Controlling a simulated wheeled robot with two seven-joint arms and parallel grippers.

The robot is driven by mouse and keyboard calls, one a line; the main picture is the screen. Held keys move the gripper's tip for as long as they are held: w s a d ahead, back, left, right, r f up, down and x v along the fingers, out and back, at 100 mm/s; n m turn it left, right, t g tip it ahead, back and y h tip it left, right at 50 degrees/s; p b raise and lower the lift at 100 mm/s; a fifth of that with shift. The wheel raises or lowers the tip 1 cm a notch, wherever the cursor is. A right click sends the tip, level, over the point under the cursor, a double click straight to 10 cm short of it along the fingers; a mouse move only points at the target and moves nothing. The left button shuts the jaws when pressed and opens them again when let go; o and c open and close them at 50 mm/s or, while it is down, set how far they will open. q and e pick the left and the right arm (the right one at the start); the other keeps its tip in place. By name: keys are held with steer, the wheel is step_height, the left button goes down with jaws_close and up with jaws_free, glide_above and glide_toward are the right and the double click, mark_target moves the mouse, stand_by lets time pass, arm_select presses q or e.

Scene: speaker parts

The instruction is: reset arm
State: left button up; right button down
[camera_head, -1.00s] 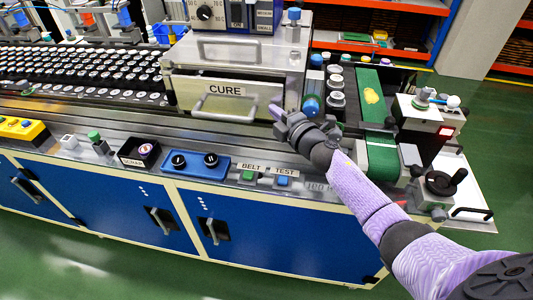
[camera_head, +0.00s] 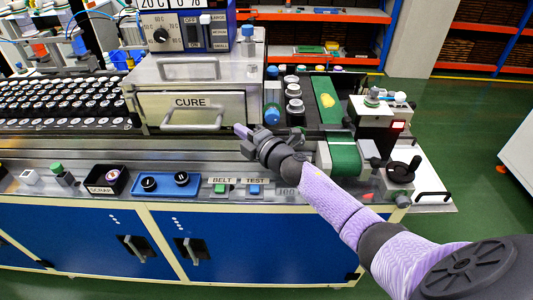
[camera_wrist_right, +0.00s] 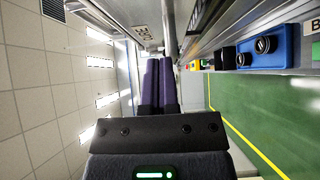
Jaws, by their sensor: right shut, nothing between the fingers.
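My right arm comes in from the lower right in the head view. Its gripper (camera_head: 241,131) is beside the lower right corner of the CURE drawer (camera_head: 190,110), over the front of the bench. In the right wrist view its two purple fingers (camera_wrist_right: 158,84) lie together with nothing between them. The drawer has a silver handle and looks closed. I cannot tell whether the gripper touches the oven's front. My left gripper is not in the frames.
A green belt (camera_head: 327,101) and a white tester (camera_head: 372,112) stand right of the gripper. A blue tray (camera_head: 166,183), the SCRAP box (camera_head: 107,181) and BELT and TEST buttons (camera_head: 238,188) line the bench front. Many round parts (camera_head: 60,108) stand left.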

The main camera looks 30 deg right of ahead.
steer(key=s+d+p, duration=0.1)
steer(key=s+d, duration=0.1)
steer(key=s, duration=0.6)
steer(key=s+f+m+g+h+b, duration=0.2)
steer(key=s+f+m+g, duration=0.4)
steer(key=f, duration=0.9)
steer(key=s+f+m+g+h+b, duration=0.25)
steer(key=s+f+m, duration=0.35)
steer(key=f, duration=1)
arm_select(q)
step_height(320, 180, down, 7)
steer(key=b, duration=0.3)
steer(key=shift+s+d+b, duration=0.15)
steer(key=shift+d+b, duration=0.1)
steer(key=shift+b, duration=0.15)
arm_select(e)
steer(key=s+a+f+m+g, duration=0.2)
steer(key=s+f, duration=0.3)
steer(key=s, duration=0.4)
steer(key=s+a+f+m+g, duration=0.1)
steer(key=s+a+f+g, duration=0.2)
steer(key=s, duration=0.7)
steer(key=s+a+f+m+g, duration=0.2)
steer(key=s+a+f+g, duration=0.1)
steer(key=s+f, duration=0.5)
steer(key=shift+s+a+m+y, duration=0.3)
steer(key=shift+s+a+y, duration=0.15)
steer(key=shift+s, duration=0.55)
